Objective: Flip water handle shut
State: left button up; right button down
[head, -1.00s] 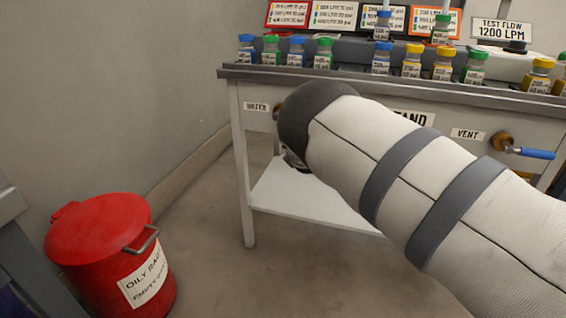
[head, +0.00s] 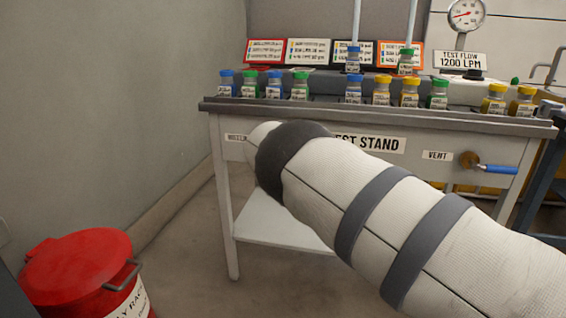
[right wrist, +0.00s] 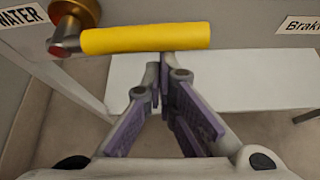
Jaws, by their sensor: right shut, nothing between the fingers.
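The water handle (right wrist: 145,38) is a yellow lever on a brass valve beside the WATER label (right wrist: 18,17). In the right wrist view it lies about level and points right from the valve. My right gripper (right wrist: 161,70) is shut and empty, with its fingertips just below the middle of the handle. I cannot tell whether they touch it. In the head view my right arm hides this handle and the gripper; the WATER label (head: 236,138) shows left of the arm. My left gripper is not in view.
The test stand's bench top (head: 400,115) carries several small bottles with coloured caps. A blue vent handle (head: 500,169) points right on the stand's front. A white lower shelf (head: 275,225) is under the stand. A red oily rags bin (head: 75,265) stands at lower left.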

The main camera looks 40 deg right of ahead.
dwell(0.4)
notch_tip(320, 180, down, 4)
jog(key=f+b, duration=0.1)
jog(key=b, duration=0.1)
jog(key=p+v, duration=0.4)
jog(key=v, duration=0.7)
jog(key=shift+w+a+r, duration=0.15)
jog(key=shift+w+r, duration=0.05)
jog(key=shift+r, duration=0.05)
